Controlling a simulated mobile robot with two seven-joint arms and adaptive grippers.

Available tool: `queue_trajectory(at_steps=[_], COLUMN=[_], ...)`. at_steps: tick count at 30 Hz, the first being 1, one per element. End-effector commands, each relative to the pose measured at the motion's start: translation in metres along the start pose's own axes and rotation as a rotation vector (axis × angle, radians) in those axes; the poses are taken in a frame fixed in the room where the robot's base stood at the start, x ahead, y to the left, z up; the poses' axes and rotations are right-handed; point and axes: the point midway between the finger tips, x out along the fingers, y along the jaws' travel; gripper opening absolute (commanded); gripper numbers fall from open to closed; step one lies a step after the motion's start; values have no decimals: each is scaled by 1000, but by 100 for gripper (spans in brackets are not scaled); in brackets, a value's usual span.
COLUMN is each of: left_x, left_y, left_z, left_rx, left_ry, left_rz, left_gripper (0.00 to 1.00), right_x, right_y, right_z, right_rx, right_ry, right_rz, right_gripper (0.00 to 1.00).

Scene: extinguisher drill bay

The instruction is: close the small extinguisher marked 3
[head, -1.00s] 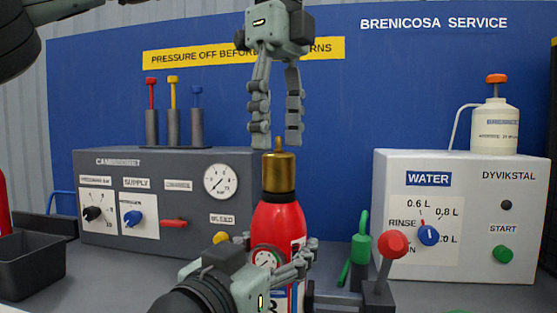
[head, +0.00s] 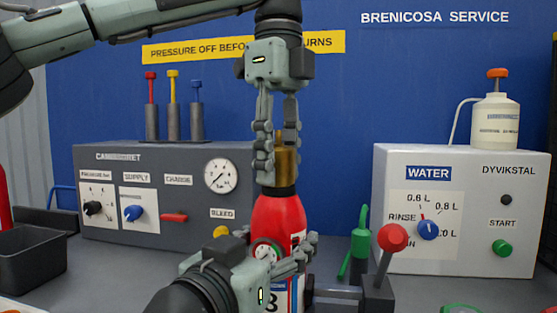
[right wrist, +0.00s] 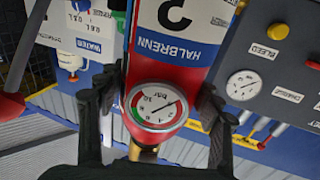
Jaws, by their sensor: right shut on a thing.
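The small red extinguisher (head: 280,217) stands upright in the middle of the head view, with a brass head (head: 287,170) on top. Its label shows a 3 at the lower edge, partly hidden by my right arm. My right gripper (head: 298,253) is shut on its red body near the gauge (head: 265,253). In the right wrist view the fingers flank the body and gauge (right wrist: 153,106). My left gripper (head: 277,160) points down from above. Its fingers are around the brass head, one overlapping its left side. I cannot tell whether they press on it.
A grey panel box (head: 165,235) with knobs and a gauge stands behind at left. A white water unit (head: 460,250) stands at right. A red-knobbed lever (head: 392,238) and a green lever (head: 360,242) are close right of the extinguisher. A dark bin (head: 32,262) is at far left.

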Motion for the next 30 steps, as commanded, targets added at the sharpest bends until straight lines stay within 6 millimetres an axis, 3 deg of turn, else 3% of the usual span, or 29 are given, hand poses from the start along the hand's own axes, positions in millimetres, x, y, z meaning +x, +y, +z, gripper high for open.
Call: queue_trajectory(at_steps=[1,5,11,30], left_x=[0,0,0,1], left_y=[0,0,0,-1], left_z=[0,0,0,-1], left_rx=[0,0,140,1781], left_ry=[0,0,0,-1], left_rz=[-1,-1,0,-1], left_gripper=[19,4,4,4], right_x=[0,0,0,0], right_y=[0,0,0,0], right_z=[0,0,-1,-1], right_rx=[0,0,0,0], right_ry=[2,2,2,2], right_rz=[0,0,0,-1], right_gripper=[0,0,0,0])
